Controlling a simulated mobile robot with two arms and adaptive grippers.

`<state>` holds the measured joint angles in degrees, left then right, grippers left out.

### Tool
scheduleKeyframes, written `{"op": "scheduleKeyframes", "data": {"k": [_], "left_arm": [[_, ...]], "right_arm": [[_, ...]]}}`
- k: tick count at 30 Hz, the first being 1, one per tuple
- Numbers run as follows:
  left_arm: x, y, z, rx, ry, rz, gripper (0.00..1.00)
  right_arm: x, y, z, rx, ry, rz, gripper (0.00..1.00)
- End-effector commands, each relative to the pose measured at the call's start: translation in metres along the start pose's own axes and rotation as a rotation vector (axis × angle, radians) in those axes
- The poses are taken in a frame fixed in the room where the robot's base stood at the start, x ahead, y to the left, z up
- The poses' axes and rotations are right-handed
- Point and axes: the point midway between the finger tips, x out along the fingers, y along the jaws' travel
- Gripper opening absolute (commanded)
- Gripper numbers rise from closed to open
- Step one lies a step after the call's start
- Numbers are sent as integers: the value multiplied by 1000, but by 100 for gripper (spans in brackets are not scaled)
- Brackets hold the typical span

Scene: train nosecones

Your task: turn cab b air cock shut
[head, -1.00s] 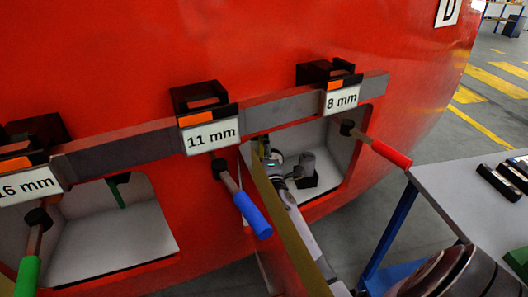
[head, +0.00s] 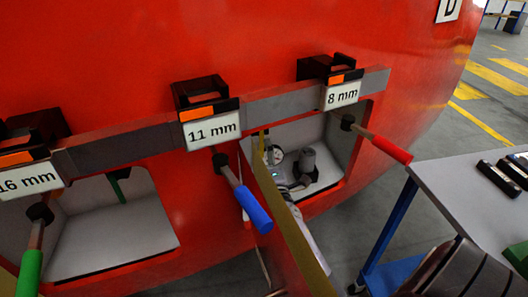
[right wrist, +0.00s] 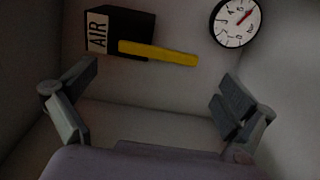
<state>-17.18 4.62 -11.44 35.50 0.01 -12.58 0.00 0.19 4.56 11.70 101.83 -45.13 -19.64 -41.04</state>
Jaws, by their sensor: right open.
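The air cock's yellow lever (right wrist: 158,53) lies nearly level in the right wrist view, tilted slightly down to the right. It is in front of a black block (right wrist: 128,24) labelled AIR. My right gripper (right wrist: 155,103) is open, its two fingers spread below the lever, with nothing between them. The lever is above the fingers in the picture and I see no contact. In the head view my right gripper (head: 290,185) is inside the recess under the 8 mm tag, partly hidden by an olive panel edge. I cannot make out the lever there. My left gripper is not in view.
A round gauge (right wrist: 236,22) is right of the lever; it also shows in the head view (head: 276,155). A grey cylinder (head: 308,162) stands in the recess. The olive panel (head: 300,240) stands out in front. Red-handled (head: 388,148) and blue-handled (head: 252,209) tools hang beside the opening.

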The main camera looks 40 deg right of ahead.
Motion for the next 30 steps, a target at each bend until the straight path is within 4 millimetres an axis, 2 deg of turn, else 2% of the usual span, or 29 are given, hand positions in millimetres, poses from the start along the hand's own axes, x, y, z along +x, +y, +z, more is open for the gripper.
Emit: {"op": "scheduleKeyframes", "data": {"k": [3, 7, 24, 30], "left_arm": [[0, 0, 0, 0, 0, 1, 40], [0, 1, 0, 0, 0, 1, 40], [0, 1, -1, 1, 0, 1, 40], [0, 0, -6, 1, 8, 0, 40]], "right_arm": [[-16, -1, -1, 0, 1, -1, 100], [-22, 0, -1, 1, 1, 0, 100], [-23, 0, -1, 0, 1, 0, 100], [-23, 0, 0, -1, 1, 0, 100]]}}
